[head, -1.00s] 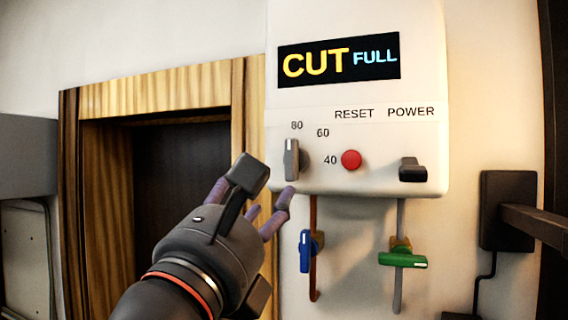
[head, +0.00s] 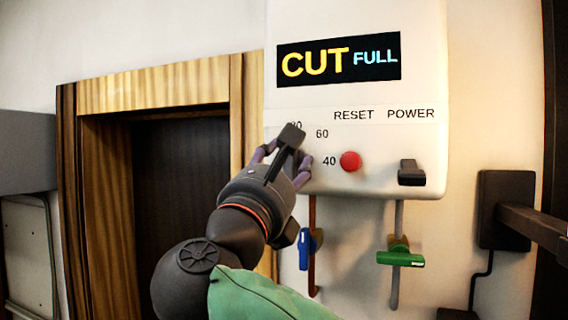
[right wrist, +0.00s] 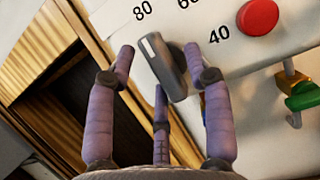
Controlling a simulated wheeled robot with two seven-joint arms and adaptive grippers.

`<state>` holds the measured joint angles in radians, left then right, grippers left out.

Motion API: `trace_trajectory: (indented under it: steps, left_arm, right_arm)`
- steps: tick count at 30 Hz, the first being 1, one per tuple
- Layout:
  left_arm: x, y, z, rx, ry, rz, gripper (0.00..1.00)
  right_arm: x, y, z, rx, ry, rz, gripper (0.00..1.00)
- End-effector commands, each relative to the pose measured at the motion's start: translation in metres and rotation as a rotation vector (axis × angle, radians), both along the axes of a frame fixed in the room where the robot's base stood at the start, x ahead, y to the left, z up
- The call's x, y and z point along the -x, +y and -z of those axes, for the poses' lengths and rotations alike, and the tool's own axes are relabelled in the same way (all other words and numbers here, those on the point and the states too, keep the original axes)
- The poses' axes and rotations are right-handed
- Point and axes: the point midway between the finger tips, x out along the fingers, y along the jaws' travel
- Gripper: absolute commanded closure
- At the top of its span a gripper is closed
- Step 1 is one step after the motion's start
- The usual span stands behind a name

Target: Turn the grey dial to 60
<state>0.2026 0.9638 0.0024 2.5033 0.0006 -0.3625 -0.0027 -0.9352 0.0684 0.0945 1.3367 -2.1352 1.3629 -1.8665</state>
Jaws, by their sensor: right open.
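My left gripper is not in view.
The red button (head: 350,162) under RESET is close to the right of my right gripper. The black power switch (head: 411,172) is further right. Below hang a blue-handled valve (head: 304,249) and a green-handled valve (head: 400,258). The screen (head: 338,63) reads CUT FULL.

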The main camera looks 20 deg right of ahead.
Motion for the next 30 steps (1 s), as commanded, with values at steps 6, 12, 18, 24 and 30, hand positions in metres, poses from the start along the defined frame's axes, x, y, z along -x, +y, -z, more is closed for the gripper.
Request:
trace_trajectory:
  steps: [6,12,18,24,30]
  left_arm:
    - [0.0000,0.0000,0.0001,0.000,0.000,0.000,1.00]
    - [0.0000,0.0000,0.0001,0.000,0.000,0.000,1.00]
    - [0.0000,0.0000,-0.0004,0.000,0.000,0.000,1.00]
    - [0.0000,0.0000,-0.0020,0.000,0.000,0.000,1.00]
    - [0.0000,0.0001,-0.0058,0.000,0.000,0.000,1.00]
  right_arm:
    - [0.0002,0.0002,0.0001,0.000,0.000,0.000,0.68]
    - [0.0008,-0.0005,-0.0009,-0.001,-0.002,0.000,1.00]
    - [0.0013,-0.0013,-0.0025,-0.014,-0.013,0.000,1.00]
    - [0.0016,-0.0016,-0.0045,-0.077,-0.058,0.001,1.00]
    - [0.0014,-0.0012,-0.0065,-0.196,-0.140,0.001,1.00]
